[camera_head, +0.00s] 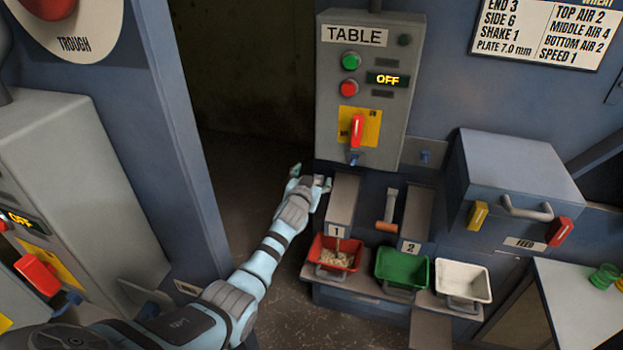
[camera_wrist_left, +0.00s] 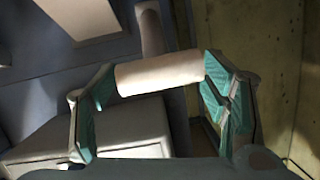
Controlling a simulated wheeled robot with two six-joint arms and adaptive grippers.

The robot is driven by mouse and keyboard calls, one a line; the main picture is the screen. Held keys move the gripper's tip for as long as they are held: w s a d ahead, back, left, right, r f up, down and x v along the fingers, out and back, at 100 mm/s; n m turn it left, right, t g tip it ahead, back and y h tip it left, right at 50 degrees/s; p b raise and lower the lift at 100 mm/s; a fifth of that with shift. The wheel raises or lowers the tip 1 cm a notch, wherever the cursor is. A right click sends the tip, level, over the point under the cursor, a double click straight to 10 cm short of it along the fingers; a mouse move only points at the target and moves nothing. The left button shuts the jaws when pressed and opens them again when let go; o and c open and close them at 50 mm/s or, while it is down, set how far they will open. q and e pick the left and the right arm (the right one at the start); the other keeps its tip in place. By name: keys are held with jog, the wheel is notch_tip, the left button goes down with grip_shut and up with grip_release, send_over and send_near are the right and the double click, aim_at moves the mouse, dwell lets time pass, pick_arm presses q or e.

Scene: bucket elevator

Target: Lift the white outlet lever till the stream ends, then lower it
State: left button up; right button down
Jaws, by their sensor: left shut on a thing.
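My left gripper (camera_head: 310,180) is at the left side of outlet 1, below the TABLE panel. In the left wrist view its teal-padded fingers (camera_wrist_left: 160,95) stand at the two ends of a pale cylindrical lever grip (camera_wrist_left: 158,75), and it is shut on this white outlet lever. A grey arm (camera_wrist_left: 151,30) runs from the grip. A narrow pale stream (camera_head: 338,243) shows under outlet 1 (camera_head: 341,205), over the red bin (camera_head: 327,265) with pale grain in it. My right gripper is not in view.
Outlet 2 has an orange-handled lever (camera_head: 387,224) beside it. A green bin (camera_head: 402,283) and a white bin (camera_head: 463,294) stand right of the red bin. The TABLE panel (camera_head: 366,90) reads OFF. The dark doorway (camera_head: 240,90) behind my left arm is open.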

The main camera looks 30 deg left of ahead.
pick_arm(q)
jog(key=o, duration=1.2)
jog(key=shift+r, duration=0.15)
jog(key=o, duration=0.3)
jog(key=shift+w, duration=0.1)
jog(key=shift+o, duration=0.9)
jog(key=shift+w+f, duration=0.15)
jog(key=shift+f, duration=0.15)
jog(key=v, duration=1.2)
